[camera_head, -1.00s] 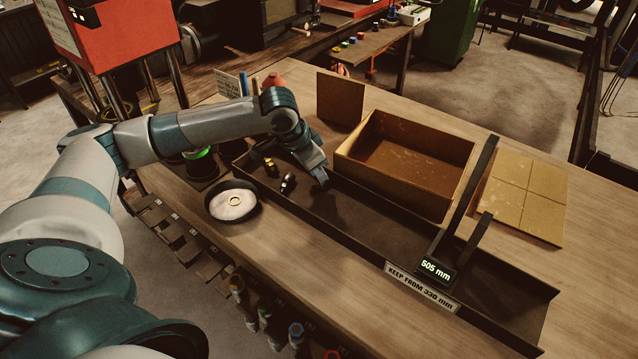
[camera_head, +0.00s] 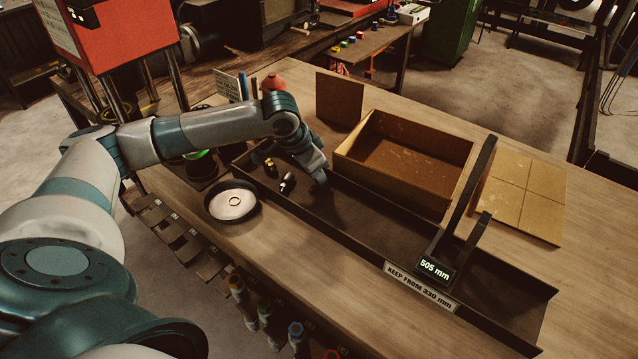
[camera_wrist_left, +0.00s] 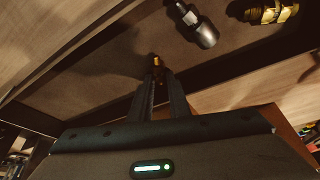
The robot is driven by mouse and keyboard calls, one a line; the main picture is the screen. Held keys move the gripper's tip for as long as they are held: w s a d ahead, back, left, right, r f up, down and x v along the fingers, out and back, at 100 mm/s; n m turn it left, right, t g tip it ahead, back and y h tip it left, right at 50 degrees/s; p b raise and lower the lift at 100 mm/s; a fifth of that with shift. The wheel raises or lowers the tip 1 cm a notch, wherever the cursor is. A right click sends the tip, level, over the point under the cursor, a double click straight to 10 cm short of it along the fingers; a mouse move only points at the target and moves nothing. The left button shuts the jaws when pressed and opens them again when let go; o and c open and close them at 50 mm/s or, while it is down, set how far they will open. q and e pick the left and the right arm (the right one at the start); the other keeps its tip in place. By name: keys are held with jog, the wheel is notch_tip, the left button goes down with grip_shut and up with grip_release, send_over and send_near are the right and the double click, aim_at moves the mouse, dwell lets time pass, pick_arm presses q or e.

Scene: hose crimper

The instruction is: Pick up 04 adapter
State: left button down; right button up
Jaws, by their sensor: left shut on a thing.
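My left gripper (camera_head: 321,179) reaches down into the long dark tray (camera_head: 380,236), near its back wall. In the left wrist view its fingers (camera_wrist_left: 156,75) are shut on a small brass piece (camera_wrist_left: 157,61) at their tips. I take this piece to be the adapter; no number is readable on it, and the fingers hide most of it. A dark and silver fitting (camera_head: 287,183) and a brass fitting (camera_head: 270,165) lie in the tray, left of the gripper. They also show in the left wrist view, the dark one (camera_wrist_left: 203,33) and the brass one (camera_wrist_left: 272,12). My right gripper is not in view.
An open cardboard box (camera_head: 352,156) stands behind the tray. A round dish (camera_head: 212,210) with a ring (camera_head: 235,202) sits in front of it. A dark upright frame with a 505 mm display (camera_head: 436,269) stands over the tray's right part. The tray's middle is clear.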

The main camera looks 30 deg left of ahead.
pick_arm(q)
jog(key=shift+r, duration=0.5)
jog(key=r, duration=0.1)
jog(key=r+b, duration=0.1)
jog(key=r, duration=0.1)
jog(key=shift+s+d+r+b, duration=0.1)
jog(key=shift+d+r+b, duration=0.05)
jog(key=shift+d+b, duration=0.2)
jog(key=s+d+r+b, duration=0.2)
jog(key=s+d+r, duration=0.3)
jog(key=d, duration=0.4)
jog(key=shift+d+r, duration=0.4)
jog(key=shift+r, duration=0.45)
